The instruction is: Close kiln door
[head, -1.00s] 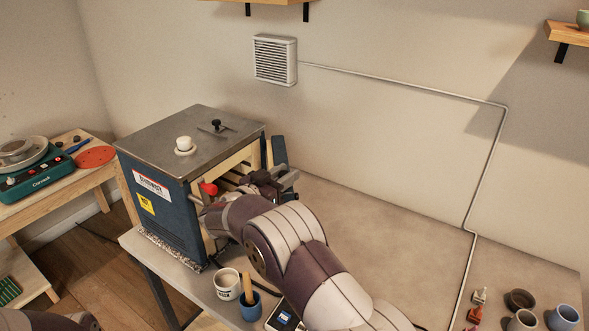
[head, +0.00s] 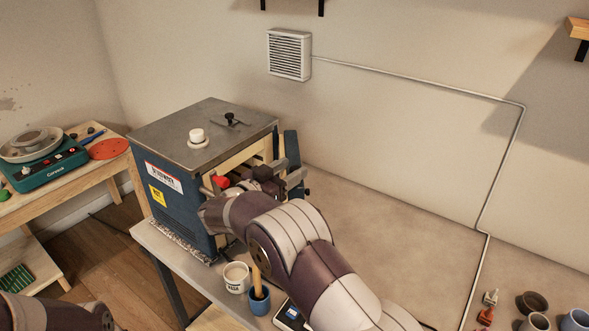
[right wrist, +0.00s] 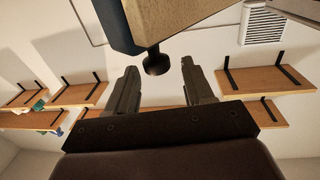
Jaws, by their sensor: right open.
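The kiln (head: 185,186) is a blue box with a grey metal top on the left of the table in the head view. Its door (head: 291,152), a blue panel, stands swung open at the kiln's right side, partly hidden by my arm and gripper. My right gripper (head: 284,176) is open in front of the kiln's opening, close to the door. In the right wrist view a black knob (right wrist: 157,64) on a blue and tan panel (right wrist: 165,18) shows between the tips of its two fingers; contact cannot be told. My left gripper is out of view; only part of my left arm shows.
A white cup (head: 236,278) and a blue cup (head: 259,300) with a wooden handle in it stand below my right arm, near the table's front edge. Small pots (head: 531,303) stand at the far right. The table (head: 400,215) behind my arm is clear.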

